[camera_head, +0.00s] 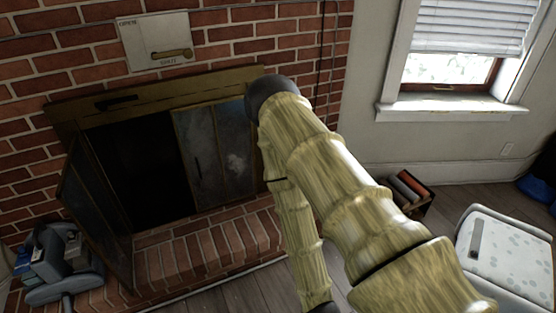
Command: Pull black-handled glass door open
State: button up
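The fireplace has a brass-coloured frame (150,97) with glass doors. The left glass door (92,215) is swung outward over the brick hearth, leaving the dark firebox (140,170) exposed on that side. The right glass door (215,150), smoky and in panels, covers the right part of the opening. A small dark handle (197,168) seems to show on it. My arm crosses in front of the right edge of the fireplace and hides part of it. My gripper is not visible in this view.
A raised brick hearth (205,245) runs below the opening. A grey object (65,270) stands at the left. A box of rolled items (408,188) sits by the wall. A white patterned seat or bin (505,255) is at the right. Some wood floor is clear.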

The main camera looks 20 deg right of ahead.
aim_at(197, 129)
jog(key=u, duration=1.3)
jog(key=i, duration=1)
jog(key=z, duration=1.4)
